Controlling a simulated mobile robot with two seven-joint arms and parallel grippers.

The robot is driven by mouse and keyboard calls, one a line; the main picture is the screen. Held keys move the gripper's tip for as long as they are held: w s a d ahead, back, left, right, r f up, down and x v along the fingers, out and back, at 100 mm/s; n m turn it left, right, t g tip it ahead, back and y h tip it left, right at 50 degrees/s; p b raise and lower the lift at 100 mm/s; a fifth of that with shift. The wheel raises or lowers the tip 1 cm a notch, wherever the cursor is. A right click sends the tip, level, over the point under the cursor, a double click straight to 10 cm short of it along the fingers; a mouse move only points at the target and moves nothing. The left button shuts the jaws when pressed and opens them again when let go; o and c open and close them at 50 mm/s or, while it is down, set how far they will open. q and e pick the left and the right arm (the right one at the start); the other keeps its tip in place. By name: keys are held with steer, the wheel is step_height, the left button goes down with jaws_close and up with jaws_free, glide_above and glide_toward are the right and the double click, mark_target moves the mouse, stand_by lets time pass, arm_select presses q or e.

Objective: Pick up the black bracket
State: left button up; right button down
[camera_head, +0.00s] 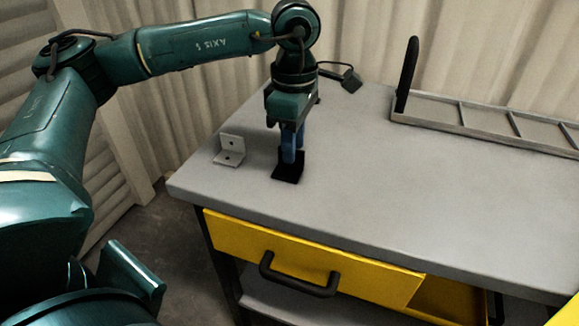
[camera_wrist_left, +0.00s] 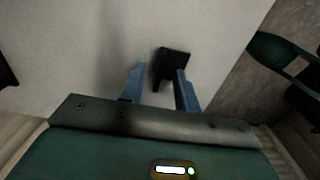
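The black bracket (camera_head: 287,174) sits on the grey bench top near its left end, directly under my left gripper. My left gripper (camera_head: 291,150) points down, and its blue fingers reach the bracket and hide part of it in the head view. In the left wrist view my left gripper (camera_wrist_left: 160,86) has its two blue fingers apart. The bracket (camera_wrist_left: 173,64) is at the fingertips, with its upright part between them, nearer the right finger. A gap shows between the bracket and the left finger. My right gripper is not in view.
A grey metal bracket (camera_head: 230,150) stands just left of the black one on the bench top (camera_head: 400,195). A metal rack (camera_head: 485,118) with a tall black upright (camera_head: 407,70) lies at the back right. The bench's middle is clear. A yellow drawer (camera_head: 240,238) is below.

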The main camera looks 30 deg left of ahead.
arm_select(q)
steer(key=shift+f, duration=0.95)
jaws_close()
